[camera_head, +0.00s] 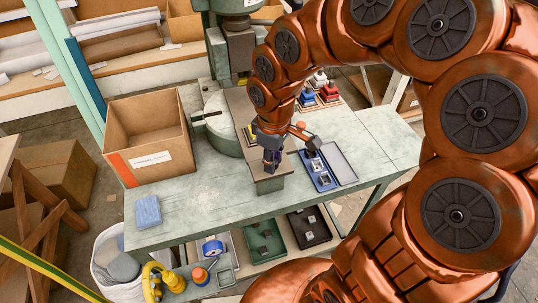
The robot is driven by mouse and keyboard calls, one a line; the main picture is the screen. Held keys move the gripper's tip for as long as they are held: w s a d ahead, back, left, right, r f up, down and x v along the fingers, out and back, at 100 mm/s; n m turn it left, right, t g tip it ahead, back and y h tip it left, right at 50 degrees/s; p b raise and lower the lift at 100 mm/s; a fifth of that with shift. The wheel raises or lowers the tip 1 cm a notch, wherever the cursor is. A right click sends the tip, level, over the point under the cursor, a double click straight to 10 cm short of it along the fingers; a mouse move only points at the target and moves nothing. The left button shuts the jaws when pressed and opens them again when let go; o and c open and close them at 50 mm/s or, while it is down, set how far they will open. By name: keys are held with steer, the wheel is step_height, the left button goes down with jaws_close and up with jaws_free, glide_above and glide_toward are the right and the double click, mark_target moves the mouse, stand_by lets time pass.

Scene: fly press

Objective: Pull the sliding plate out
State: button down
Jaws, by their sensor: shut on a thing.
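The sliding plate (237,104) is a long grey-brown strip that runs from under the green press (236,55) towards the table's front edge. Its near end lies close to that edge. My gripper (270,166) comes down from above onto the near part of the plate and is shut on it. The exact place of the grip is small and partly hidden by the fingers. My orange arm covers part of the plate's middle and the table to its right.
A blue tray (318,172) with small metal parts lies close right of the plate. Bins and a yellow can (152,281) are below.

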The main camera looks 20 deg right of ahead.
steer(key=shift+s, duration=0.6)
steer(key=c, duration=0.9)
jaws_free()
step_height(320, 180, up, 12)
